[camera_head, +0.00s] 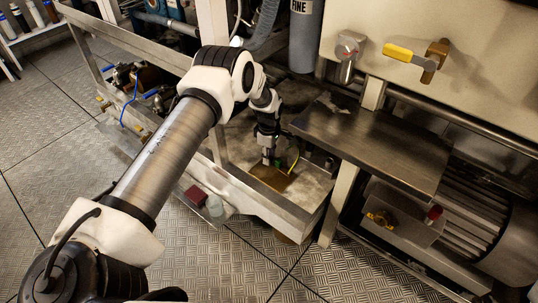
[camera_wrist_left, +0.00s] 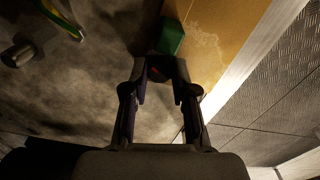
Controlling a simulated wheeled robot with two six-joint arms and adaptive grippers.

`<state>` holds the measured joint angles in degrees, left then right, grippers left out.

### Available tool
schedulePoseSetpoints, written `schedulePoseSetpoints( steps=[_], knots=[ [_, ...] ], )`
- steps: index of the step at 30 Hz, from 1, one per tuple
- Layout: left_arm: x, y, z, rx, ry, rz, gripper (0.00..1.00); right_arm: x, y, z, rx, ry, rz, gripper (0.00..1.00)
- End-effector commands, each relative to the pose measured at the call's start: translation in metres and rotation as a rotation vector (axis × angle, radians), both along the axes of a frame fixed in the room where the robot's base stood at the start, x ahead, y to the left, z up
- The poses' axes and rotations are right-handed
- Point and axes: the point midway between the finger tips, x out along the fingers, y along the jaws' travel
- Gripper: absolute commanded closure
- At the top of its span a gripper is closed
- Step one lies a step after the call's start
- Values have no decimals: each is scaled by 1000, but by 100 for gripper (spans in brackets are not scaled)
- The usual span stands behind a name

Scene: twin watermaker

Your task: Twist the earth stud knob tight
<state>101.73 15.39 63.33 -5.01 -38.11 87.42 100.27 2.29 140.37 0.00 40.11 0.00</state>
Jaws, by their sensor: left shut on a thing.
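My left gripper (camera_head: 268,160) reaches down into the metal tray, its fingers pointing at a yellow-brown plate (camera_head: 272,179). In the left wrist view the two fingers (camera_wrist_left: 160,66) come together at the base of a green block-shaped knob (camera_wrist_left: 172,37), which seems to be the earth stud knob. The gripper is shut on it; the fingers hide its near part. A small dark red spot shows between the fingers. A green and yellow wire (camera_wrist_left: 62,20) ends to the left, apart from the knob. My right gripper is in neither view.
The tray's front wall (camera_head: 262,200) runs close by the gripper. A steel shelf (camera_head: 375,140) overhangs to the right, with a ribbed motor (camera_head: 470,225) below. A yellow-handled valve (camera_head: 410,55) is on the panel above. The floor (camera_head: 190,260) in front is mostly clear.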

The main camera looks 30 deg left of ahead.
Motion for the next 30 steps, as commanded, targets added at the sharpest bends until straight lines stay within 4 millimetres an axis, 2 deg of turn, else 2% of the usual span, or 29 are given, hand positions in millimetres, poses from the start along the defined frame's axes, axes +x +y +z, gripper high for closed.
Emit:
schedulePoseSetpoints(
  steps=[8, 15, 30],
  knots=[
    [0, 0, 1, 0, 0, -168, 100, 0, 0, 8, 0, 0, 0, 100],
    [0, 0, 1, 0, 0, -386, 100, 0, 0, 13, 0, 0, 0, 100],
    [0, 0, 0, 0, -1, -784, 100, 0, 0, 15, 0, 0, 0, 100]
  ],
)
